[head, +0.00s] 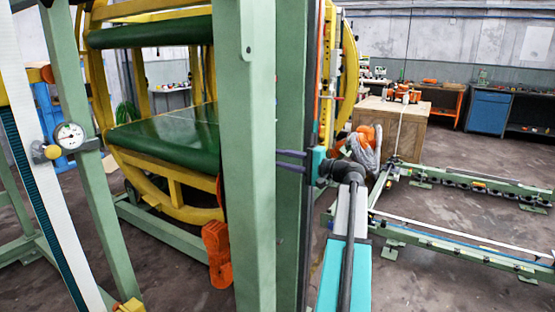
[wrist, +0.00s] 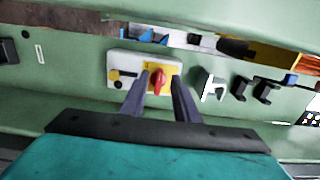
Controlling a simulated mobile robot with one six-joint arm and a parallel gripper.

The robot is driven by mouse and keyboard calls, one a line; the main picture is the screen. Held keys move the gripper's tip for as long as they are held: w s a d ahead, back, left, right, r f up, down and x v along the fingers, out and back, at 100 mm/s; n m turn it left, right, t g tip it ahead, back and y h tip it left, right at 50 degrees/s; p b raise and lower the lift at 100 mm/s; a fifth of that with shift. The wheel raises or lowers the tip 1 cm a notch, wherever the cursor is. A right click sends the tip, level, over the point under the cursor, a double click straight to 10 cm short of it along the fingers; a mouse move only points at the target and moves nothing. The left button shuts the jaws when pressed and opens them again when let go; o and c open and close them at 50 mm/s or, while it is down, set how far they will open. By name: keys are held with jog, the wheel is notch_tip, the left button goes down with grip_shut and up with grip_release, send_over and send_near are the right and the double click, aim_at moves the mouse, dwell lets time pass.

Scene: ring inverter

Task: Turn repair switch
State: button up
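The repair switch is a red knob (wrist: 159,82) on a yellow plate, on a white box (wrist: 118,62) fixed to a green beam in the wrist view. My gripper (wrist: 161,88) is open and empty, with its two dark fingers pointing at the switch. The red knob shows between the fingertips; I cannot tell whether they touch it. In the head view my gripper (head: 280,160) reaches left, with its fingers apart, towards a green post. The switch is hidden in the head view.
A green post (head: 248,150) stands right at my fingers in the head view. Beside the switch are a white bracket (wrist: 212,88) and black clips (wrist: 240,89). A large yellow ring frame (head: 100,100) stands behind. Open floor (head: 430,200) lies to the right.

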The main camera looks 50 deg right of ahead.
jog(key=v, duration=1)
jog(key=shift+s, duration=0.4)
jog(key=shift+s, duration=0.1)
